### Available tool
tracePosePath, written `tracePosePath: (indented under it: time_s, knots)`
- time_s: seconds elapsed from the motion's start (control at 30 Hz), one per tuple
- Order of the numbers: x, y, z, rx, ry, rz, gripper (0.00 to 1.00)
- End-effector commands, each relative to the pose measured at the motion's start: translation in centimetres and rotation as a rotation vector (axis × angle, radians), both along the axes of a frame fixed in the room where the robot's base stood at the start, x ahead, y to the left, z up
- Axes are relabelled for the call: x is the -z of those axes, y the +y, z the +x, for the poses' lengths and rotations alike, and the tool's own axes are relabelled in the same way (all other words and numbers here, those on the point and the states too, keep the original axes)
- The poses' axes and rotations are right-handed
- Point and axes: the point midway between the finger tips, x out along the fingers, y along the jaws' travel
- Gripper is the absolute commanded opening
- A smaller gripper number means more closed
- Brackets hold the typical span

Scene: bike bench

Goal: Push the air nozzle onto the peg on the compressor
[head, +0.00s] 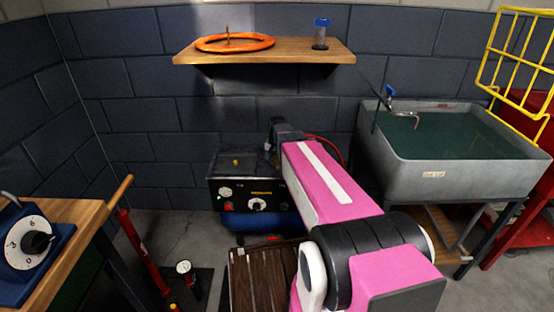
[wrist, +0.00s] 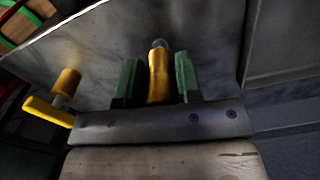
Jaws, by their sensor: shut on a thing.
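The compressor (head: 250,195) stands on the floor below the wall shelf, with a dark panel of knobs and a blue lower part. A short yellow peg (head: 236,162) stands on its top, left of my gripper. In the wrist view my gripper (wrist: 158,75) has its two green fingers shut on the brass-coloured air nozzle (wrist: 158,72), which has a grey end. A brass-and-yellow fitting (wrist: 66,84) is left of the fingers, apart from the nozzle; it looks like the peg. In the head view my arm hides the nozzle and fingertips.
A red hose (head: 327,143) shows behind my arm. A grey sink (head: 425,178) stands at right, a wooden shelf (head: 265,57) with an orange ring is above, and a workbench (head: 70,220) is at left. A red floor pump (head: 143,250) and a slatted wooden crate (head: 262,280) are in front.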

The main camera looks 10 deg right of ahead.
Motion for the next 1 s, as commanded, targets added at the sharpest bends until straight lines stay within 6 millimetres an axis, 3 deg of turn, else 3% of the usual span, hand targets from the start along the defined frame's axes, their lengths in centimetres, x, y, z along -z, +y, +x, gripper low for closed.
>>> tracePosePath:
  time_s: [0.77, 0.8, 0.83, 0.87, 1.0]
  knots:
    - [1.4, 0.0, 0.0, 0.000, 0.000, 0.000, 0.00]
    - [1.3, 0.0, 0.0, 0.000, -0.001, 0.000, 0.45]
    - [1.3, 0.0, 0.0, 0.000, -0.001, 0.000, 0.55]
    - [1.3, 0.0, 0.0, 0.000, -0.001, 0.000, 0.62]
    - [1.3, 0.0, 0.0, 0.000, 0.000, 0.000, 0.62]
